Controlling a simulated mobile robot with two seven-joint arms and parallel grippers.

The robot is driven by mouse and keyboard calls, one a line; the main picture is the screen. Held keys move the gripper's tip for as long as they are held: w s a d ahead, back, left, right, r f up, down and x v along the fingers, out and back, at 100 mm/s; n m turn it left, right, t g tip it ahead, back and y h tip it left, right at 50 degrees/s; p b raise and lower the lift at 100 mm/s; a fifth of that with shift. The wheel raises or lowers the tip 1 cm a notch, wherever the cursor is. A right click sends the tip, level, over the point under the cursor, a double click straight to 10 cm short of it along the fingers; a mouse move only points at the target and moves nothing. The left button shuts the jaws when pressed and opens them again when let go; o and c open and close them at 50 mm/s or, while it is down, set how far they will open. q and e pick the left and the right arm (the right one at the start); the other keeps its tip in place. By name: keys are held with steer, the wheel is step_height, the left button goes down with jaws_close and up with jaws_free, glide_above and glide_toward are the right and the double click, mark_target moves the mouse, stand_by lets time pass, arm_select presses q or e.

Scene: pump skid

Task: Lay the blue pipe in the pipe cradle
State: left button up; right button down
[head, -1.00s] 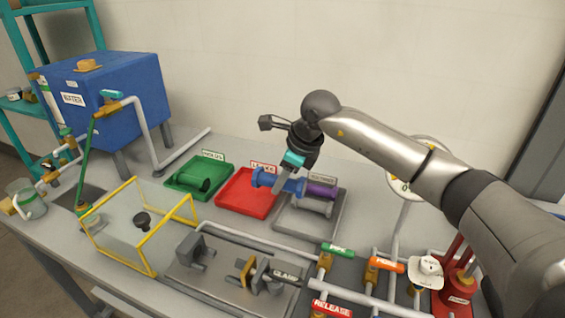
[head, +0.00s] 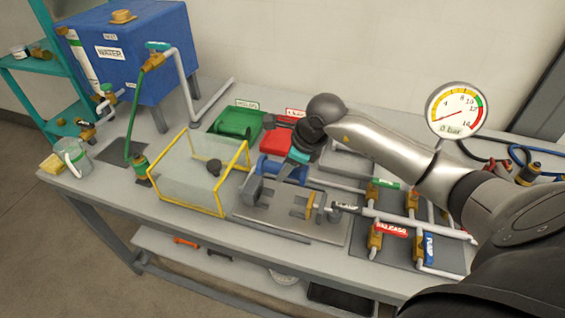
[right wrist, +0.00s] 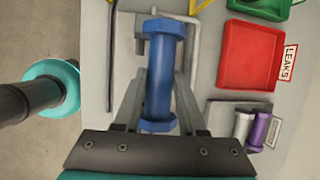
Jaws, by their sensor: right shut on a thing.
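The blue pipe (head: 270,167) has flanged ends and is in my right gripper (head: 287,172). In the right wrist view the blue pipe (right wrist: 160,75) lies lengthwise between the two grey fingers of the right gripper (right wrist: 161,90), which is shut on it. In the head view the pipe is at the back side of the pipe cradle (head: 253,190), a grey plate with upright brackets and a clamp. My arm and gripper hide part of the pipe. I cannot tell whether the pipe touches the cradle. My left gripper is not in view.
A yellow-framed clear guard (head: 221,202) stands just left of the cradle. Behind are a green tray (head: 232,134) and a red tray (head: 267,142). A grey tray (right wrist: 216,112) holds purple and grey pipes. Valves and pipework (head: 372,215) stand to the right.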

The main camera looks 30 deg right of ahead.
mark_target(303, 177)
steer(key=shift+f, duration=0.45)
step_height(303, 177, down, 10)
steer(key=b, duration=0.8)
steer(key=shift+r, duration=0.2)
steer(key=shift+f+b, duration=0.25)
steer(key=shift+b, duration=0.05)
steer(key=shift+c, duration=2)
jaws_free()
steer(key=shift+s+f, duration=0.1)
steer(key=p+v, duration=0.1)
steer(key=v, duration=1.4)
steer(key=shift+r, duration=0.2)
